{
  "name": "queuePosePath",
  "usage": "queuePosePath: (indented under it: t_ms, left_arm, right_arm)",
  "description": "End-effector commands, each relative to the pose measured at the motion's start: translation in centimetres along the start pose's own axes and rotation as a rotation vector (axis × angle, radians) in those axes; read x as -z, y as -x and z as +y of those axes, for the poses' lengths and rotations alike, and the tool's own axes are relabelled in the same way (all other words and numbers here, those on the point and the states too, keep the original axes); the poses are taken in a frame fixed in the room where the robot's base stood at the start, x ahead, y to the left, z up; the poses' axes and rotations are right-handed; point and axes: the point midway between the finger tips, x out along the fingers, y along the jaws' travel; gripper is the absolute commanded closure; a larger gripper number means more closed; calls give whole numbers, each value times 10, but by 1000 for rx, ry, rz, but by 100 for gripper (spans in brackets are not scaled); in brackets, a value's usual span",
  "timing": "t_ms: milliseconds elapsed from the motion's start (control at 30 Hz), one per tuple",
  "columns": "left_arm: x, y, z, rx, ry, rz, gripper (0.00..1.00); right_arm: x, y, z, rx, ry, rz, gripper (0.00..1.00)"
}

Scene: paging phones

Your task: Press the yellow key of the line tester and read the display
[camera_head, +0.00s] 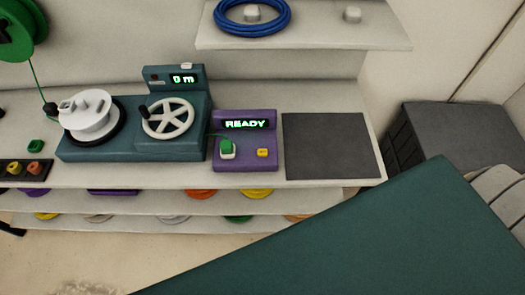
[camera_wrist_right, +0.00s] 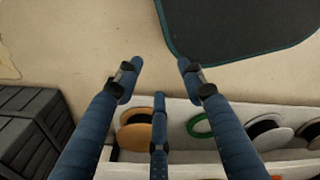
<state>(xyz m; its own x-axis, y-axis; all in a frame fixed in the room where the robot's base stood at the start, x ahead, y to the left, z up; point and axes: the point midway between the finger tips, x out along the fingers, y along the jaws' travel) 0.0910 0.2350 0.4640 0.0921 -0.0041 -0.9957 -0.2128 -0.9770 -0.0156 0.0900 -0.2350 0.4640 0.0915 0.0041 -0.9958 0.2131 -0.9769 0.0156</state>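The line tester (camera_head: 245,162) is a purple box on the bench, right of the teal winding machine. Its display (camera_head: 246,124) reads READY in green letters. The yellow key (camera_head: 262,153) is at the right of its sloped front, with nothing touching it. A green plug (camera_head: 227,147) sits at the front left on a white base, with a thin green wire at it. My right gripper (camera_wrist_right: 158,76) shows only in the right wrist view. Its blue fingers are spread and empty, above the floor and shelf edge.
The winding machine (camera_head: 185,139) has a white handwheel and a "0 m" display. A dark mat (camera_head: 328,146) lies clear, right of the tester. A shelf (camera_head: 320,36) with blue cable overhangs behind. Dark crates (camera_head: 455,130) stand right. Spools (camera_wrist_right: 136,137) fill the lower shelf.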

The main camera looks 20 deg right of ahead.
Motion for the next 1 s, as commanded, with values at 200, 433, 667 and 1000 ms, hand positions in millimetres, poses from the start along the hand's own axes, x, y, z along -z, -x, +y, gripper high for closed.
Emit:
queuePosePath:
  t_ms: [200, 433, 667, 1000]
  left_arm:
    - [0, 0, 0, 0, 0, 0, 29]
    - [0, 0, 0, 0, 0, -1, 29]
    - [0, 0, 0, 0, 0, -1, 29]
    - [0, 0, 0, 0, 0, -1, 29]
  right_arm:
    - [0, 0, 0, 0, 0, 0, 100]
    - [0, 0, 0, 0, 0, 0, 100]
    - [0, 0, 0, 0, 0, -1, 100]
    - [0, 0, 0, 0, 0, -1, 100]
